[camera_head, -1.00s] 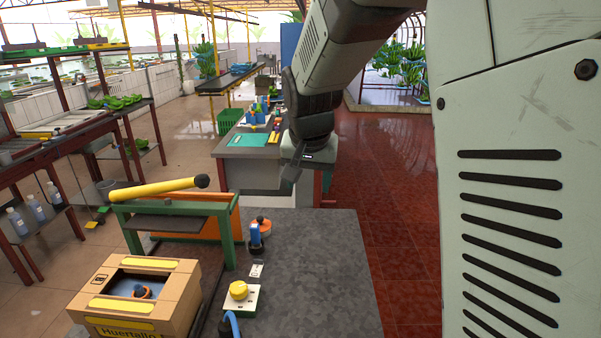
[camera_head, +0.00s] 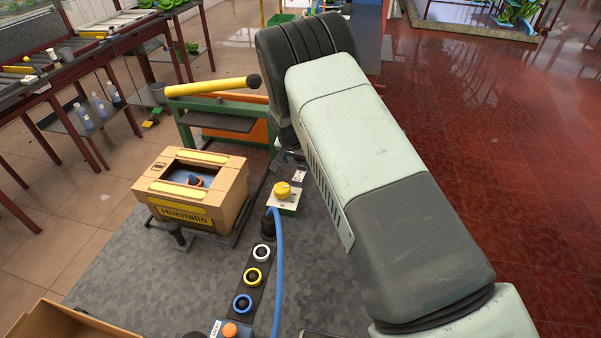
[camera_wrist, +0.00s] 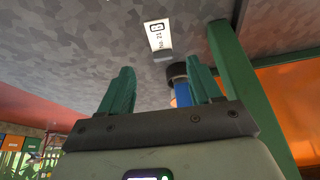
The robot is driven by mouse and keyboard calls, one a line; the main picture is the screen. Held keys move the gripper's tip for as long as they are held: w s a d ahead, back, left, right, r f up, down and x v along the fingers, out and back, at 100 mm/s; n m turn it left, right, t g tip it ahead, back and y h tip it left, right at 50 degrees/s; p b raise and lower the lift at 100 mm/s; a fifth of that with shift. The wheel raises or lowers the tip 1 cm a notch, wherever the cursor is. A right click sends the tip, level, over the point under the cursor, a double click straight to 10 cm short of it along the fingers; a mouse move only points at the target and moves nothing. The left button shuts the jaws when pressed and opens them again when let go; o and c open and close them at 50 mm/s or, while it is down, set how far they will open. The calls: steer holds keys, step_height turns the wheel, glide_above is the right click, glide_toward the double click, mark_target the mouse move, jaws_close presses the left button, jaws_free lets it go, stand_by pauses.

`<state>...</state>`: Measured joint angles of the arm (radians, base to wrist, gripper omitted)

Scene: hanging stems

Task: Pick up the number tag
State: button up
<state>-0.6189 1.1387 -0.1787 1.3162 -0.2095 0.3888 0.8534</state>
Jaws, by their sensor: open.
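The number tag (camera_wrist: 158,36) is a small white card with a black-outlined digit and small print, lying on the grey mottled table top. A small grey piece sits at its lower edge. In the head view the tag (camera_head: 299,177) is a small white patch beside the yellow button. My gripper (camera_wrist: 162,66) has two green fingers spread apart with nothing held. The tag appears ahead of the fingertips, between their lines, and apart from them. In the head view my arm largely hides the gripper.
A blue item with a dark cap (camera_wrist: 178,72) stands near the right finger. A green frame (camera_wrist: 235,80) with an orange panel is close by on the right. In the head view a yellow button box (camera_head: 285,195), blue hose (camera_head: 278,260) and cardboard box (camera_head: 192,187) are nearby.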

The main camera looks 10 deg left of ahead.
mark_target(302, 167)
steer(key=shift+w+x, duration=0.2)
steer(key=shift+x, duration=1.35)
steer(key=shift+w+x, duration=0.25)
steer(key=shift+x, duration=1.35)
steer(key=shift+r, duration=0.2)
steer(key=c, duration=1.1)
